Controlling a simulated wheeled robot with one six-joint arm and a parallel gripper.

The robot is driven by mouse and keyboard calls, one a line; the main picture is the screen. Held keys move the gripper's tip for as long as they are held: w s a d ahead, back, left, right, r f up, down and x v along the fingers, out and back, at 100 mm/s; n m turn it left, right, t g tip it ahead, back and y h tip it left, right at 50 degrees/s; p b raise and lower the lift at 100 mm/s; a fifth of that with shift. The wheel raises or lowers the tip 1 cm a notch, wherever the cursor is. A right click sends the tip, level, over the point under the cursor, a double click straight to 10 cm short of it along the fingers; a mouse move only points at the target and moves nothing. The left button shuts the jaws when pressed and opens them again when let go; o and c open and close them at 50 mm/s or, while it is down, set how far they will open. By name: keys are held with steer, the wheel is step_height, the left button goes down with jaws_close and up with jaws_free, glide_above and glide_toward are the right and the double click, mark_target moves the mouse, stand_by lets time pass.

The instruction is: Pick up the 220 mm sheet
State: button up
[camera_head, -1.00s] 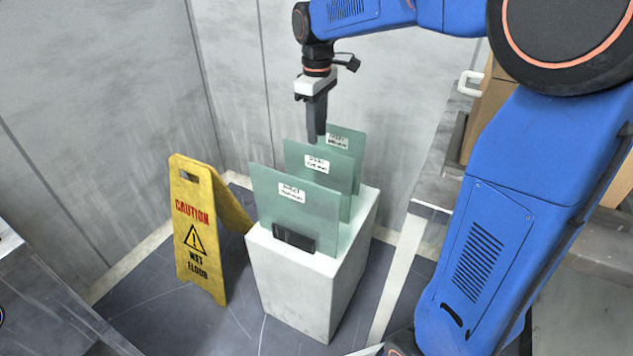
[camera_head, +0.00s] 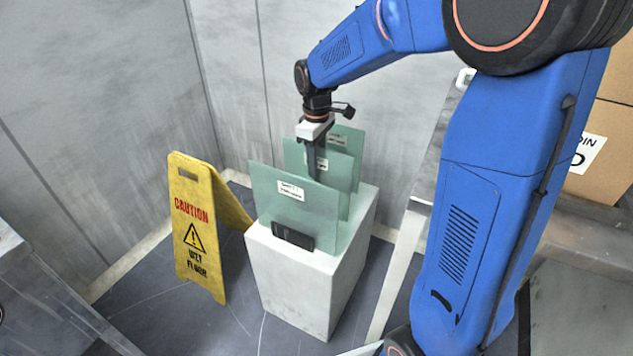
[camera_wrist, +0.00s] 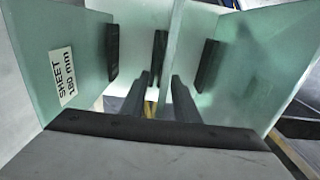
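Three greenish translucent sheets stand upright in a row on a white pedestal (camera_head: 290,285): a front sheet (camera_head: 305,212), a middle sheet (camera_head: 338,172) and a back sheet (camera_head: 354,146). Their labels are too small to read in the head view. My gripper (camera_head: 313,175) points down at the middle sheet's top. In the wrist view, my gripper's fingers (camera_wrist: 161,88) stand apart, with a sheet seen edge-on (camera_wrist: 184,50) between them; I cannot tell if they touch it. The left sheet (camera_wrist: 85,40) has a label reading "SHEET", with a size that looks like 180 mm, middle digit unclear.
A yellow wet-floor sign (camera_head: 195,230) stands just left of the pedestal. A grey wall (camera_head: 230,80) is behind. Dark holder blocks (camera_head: 293,238) sit at the sheets. A cardboard box (camera_head: 605,120) is at the right.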

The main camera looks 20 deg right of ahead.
steer(key=shift+f, duration=0.35)
steer(key=shift+c, duration=0.3)
jaws_close()
stand_by(1.0)
